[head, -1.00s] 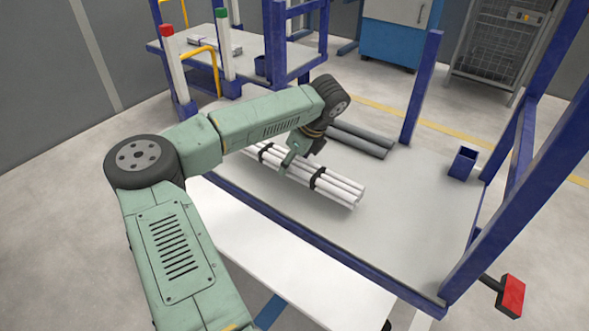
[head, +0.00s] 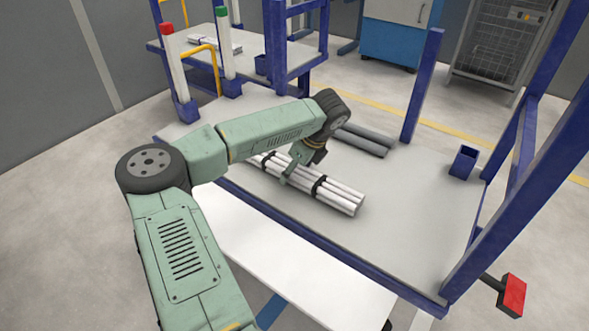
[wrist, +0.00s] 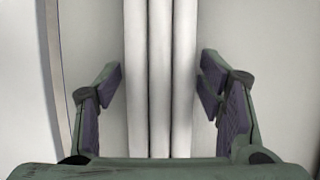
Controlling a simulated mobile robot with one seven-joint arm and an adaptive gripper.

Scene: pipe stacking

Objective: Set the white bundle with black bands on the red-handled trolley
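The white bundle (head: 340,194) of several long pipes, with black bands around it, lies on a grey deck (head: 420,215) edged in blue. A red handle (head: 511,296) on a dark rod sticks out low at this deck's right end. My gripper (head: 297,174) is down over the middle of the bundle, between the bands, and partly hides it. In the wrist view, the open fingers of my gripper (wrist: 163,95) stand on either side of the white pipes (wrist: 160,70). A gap shows between the pipes and each finger.
Two grey pipes (head: 362,142) lie behind the bundle. Blue posts (head: 422,87) rise from the deck, and a small blue holder (head: 464,162) stands at its right. Red-capped (head: 174,62) and green-capped (head: 226,60) posts stand at the back left.

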